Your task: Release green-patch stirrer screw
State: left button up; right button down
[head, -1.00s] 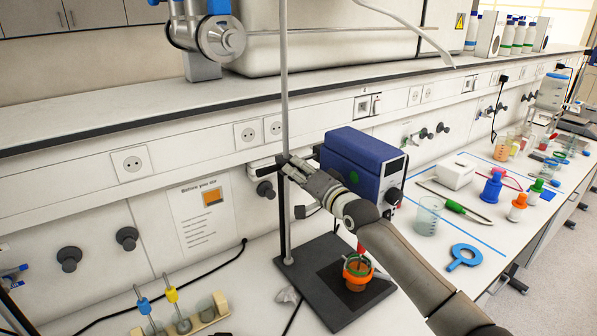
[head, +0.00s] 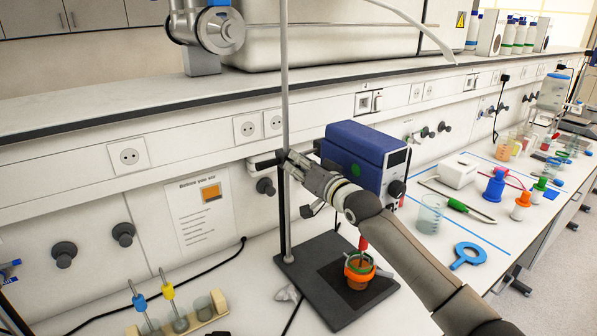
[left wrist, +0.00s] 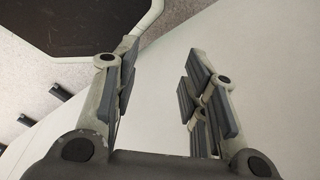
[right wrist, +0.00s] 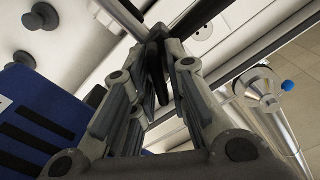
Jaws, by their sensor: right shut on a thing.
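A tube rack (head: 185,325) is at the front left. The shelf (head: 120,92) runs above.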

jog(key=n+b, duration=0.1)
jog(key=n, duration=0.1)
jog(key=shift+f+n, duration=0.1)
jog(key=shift+n, duration=0.3)
jog(key=shift+a+n+b, duration=0.1)
jog(key=shift+n+b, duration=0.25)
jog(key=shift+n, duration=1.25)
jog(key=shift+s+n, duration=0.1)
jog(key=shift+n, duration=0.2)
jog(key=c, duration=1.5)
grip_release()
